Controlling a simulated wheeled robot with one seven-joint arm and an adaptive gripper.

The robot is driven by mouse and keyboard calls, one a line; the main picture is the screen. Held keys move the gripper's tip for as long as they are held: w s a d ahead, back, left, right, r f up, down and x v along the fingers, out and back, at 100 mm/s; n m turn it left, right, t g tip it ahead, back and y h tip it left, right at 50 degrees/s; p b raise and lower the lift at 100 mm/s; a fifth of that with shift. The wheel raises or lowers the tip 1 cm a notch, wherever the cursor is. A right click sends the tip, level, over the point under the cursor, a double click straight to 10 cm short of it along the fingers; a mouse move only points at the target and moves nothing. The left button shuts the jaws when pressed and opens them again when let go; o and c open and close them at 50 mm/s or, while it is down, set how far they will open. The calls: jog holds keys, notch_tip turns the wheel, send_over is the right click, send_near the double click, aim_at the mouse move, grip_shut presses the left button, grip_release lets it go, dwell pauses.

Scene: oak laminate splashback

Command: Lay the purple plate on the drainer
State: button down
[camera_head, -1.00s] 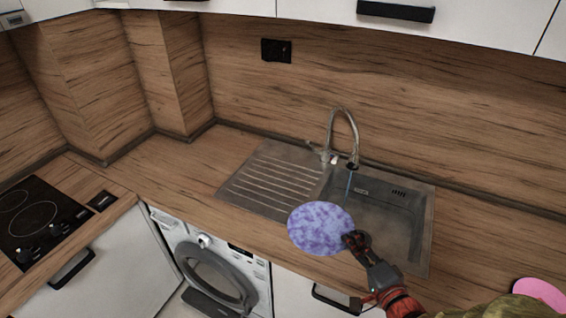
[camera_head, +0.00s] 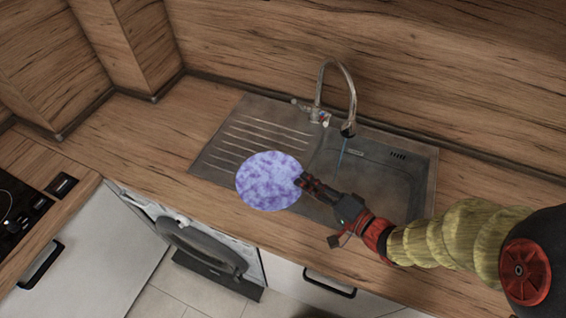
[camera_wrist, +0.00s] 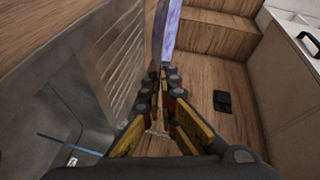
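The purple plate (camera_head: 268,181) is round and mottled purple and white. In the wrist view its thin edge (camera_wrist: 166,32) runs up from between my fingers. My gripper (camera_head: 303,182) is shut on the plate's right rim in the head view, and its fingers also show in the wrist view (camera_wrist: 164,80). The drainer (camera_head: 262,137) is the ridged metal left part of the sink unit. In the head view the plate overlaps the drainer's front edge and the counter front; its exact height above them is hard to tell.
The sink basin (camera_head: 375,172) is right of the drainer, with a curved tap (camera_head: 337,70) behind it and a blue stream below the spout. Bare worktop (camera_head: 160,125) lies left of the drainer. A hob (camera_head: 20,200) is at far left, a washing machine (camera_head: 190,240) below.

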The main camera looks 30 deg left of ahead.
jog(key=w+a+f+b, duration=0.1)
jog(key=w+a+f, duration=0.1)
jog(key=w, duration=0.1)
jog(key=w+a+f+b, duration=0.1)
jog(key=w+a+f, duration=0.1)
jog(key=f, duration=0.1)
jog(key=w+a+f+b, duration=0.2)
jog(key=w, duration=0.1)
jog(key=shift+w+f, duration=0.3)
jog(key=shift+f, duration=0.1)
jog(key=f, duration=0.1)
jog(key=f+b, duration=0.2)
jog(key=shift+w+a+f, duration=0.3)
jog(key=shift+w+f, duration=0.05)
jog(key=shift+f, duration=0.15)
jog(key=c, duration=2.5)
grip_release()
jog(key=shift+f, duration=0.2)
jog(key=shift+c, duration=0.2)
jog(key=shift+o, duration=1.1)
jog(key=shift+r, duration=0.2)
jog(key=p+v, duration=0.3)
jog(key=v, duration=0.9)
